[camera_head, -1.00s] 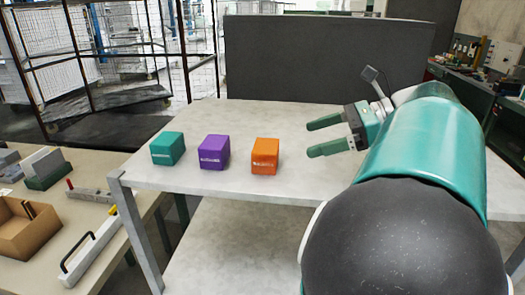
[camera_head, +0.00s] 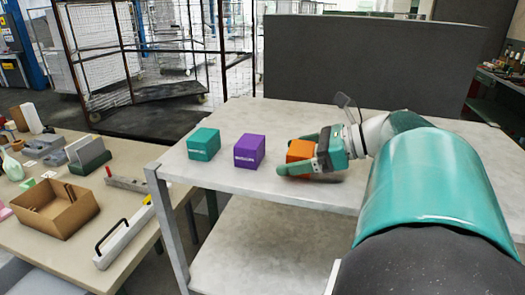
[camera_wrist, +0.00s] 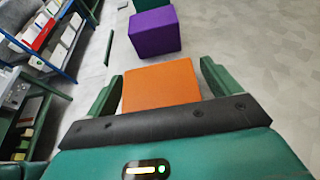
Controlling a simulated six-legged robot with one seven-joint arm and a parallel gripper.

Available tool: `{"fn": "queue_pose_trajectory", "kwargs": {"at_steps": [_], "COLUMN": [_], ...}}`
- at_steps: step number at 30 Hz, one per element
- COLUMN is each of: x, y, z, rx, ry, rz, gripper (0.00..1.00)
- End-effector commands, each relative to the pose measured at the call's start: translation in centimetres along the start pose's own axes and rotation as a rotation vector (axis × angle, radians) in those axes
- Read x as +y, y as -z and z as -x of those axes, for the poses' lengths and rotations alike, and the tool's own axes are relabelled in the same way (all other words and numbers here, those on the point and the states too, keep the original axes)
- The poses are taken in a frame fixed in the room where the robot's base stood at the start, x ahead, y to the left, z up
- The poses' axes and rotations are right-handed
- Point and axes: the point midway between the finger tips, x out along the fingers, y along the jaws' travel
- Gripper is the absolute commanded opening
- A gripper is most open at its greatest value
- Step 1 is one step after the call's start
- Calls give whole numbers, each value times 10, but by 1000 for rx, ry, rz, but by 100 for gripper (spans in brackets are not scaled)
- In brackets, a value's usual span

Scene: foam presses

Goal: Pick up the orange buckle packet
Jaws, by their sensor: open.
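The orange buckle packet (camera_head: 300,150) is a small box on the grey table, the rightmost of three boxes in the head view. My gripper (camera_head: 303,157) is low over the table with its two green fingers on either side of the packet. In the wrist view the orange packet (camera_wrist: 160,84) lies between the fingers of my gripper (camera_wrist: 160,85). Gaps show beside it, wider at the right finger, so the jaws are open. My gripper's palm hides the packet's near part.
A purple box (camera_head: 249,151) stands just left of the orange one, and a teal box (camera_head: 204,144) further left. A dark panel (camera_head: 365,65) rises behind the table (camera_head: 260,190). A side bench at left holds a cardboard box (camera_head: 55,212) and a long white tool (camera_head: 125,238).

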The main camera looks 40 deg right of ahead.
Motion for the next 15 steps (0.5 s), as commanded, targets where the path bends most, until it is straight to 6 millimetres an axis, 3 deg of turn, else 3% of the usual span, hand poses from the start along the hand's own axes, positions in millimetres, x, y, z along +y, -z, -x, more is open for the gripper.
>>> {"fn": "queue_pose_trajectory", "kwargs": {"at_steps": [8, 15], "x": [0, 0], "y": [0, 0], "z": [-6, -6], "rx": [-1, 0], "ry": [-1, -1], "rz": [0, 1], "gripper": [89, 46]}}
